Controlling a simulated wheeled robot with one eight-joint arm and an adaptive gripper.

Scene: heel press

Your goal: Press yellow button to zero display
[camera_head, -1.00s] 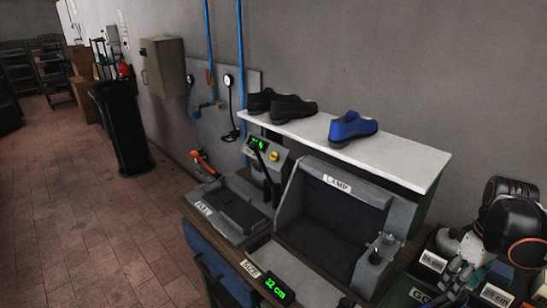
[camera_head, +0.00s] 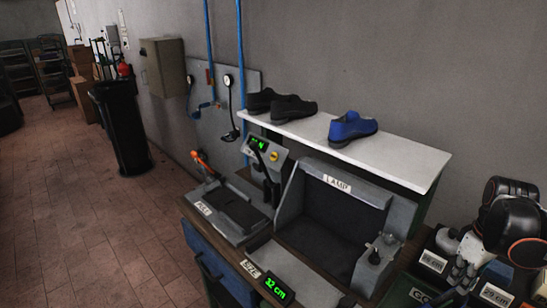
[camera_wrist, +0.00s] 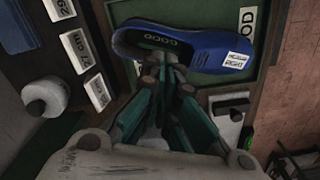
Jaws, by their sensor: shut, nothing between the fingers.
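The yellow button (camera_head: 274,156) is on the sloped grey panel of the press in the head view. The panel's small display (camera_head: 259,144), beside the button, shows a green digit that looks like 4. A black lever (camera_head: 266,168) stands in front of the panel. My gripper (camera_head: 461,274) is at the lower right of the head view, well apart from the button. In the wrist view my gripper (camera_wrist: 166,72) is shut and empty. Its tips overlap the near edge of a blue shoe (camera_wrist: 196,46) marked RIGHT; I cannot tell whether they touch it.
A second display (camera_head: 276,288) reads 32 cm at the bench front. The LAMP box (camera_head: 337,186) stands between press and arm. Shoes, including a blue one (camera_head: 352,127), sit on the white shelf (camera_head: 410,158). A white bottle (camera_wrist: 45,97) stands beside size labels.

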